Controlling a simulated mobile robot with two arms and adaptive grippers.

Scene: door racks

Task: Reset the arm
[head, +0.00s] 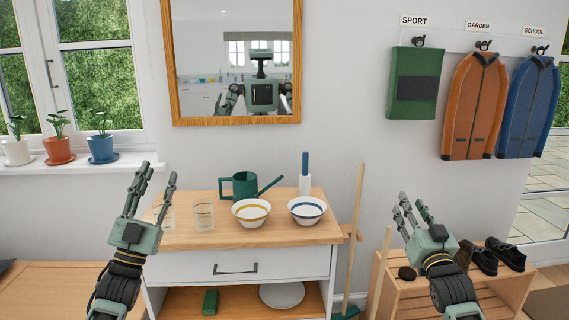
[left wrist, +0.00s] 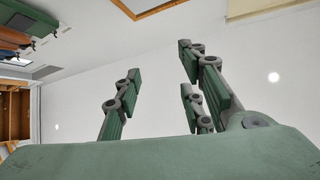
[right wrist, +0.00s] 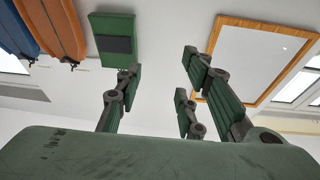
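My left gripper (head: 150,190) is raised in front of the left end of the wooden-topped cabinet, fingers pointing up and spread. Its fingers also show in the left wrist view (left wrist: 160,85), apart with nothing between them. My right gripper (head: 413,210) is raised in front of the shoe bench, right of the cabinet, fingers up and spread. Its fingers show in the right wrist view (right wrist: 160,85), also apart and empty. Both arms come up from the bottom edge of the head view and touch nothing visible.
A shoe bench (head: 400,295) is at right.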

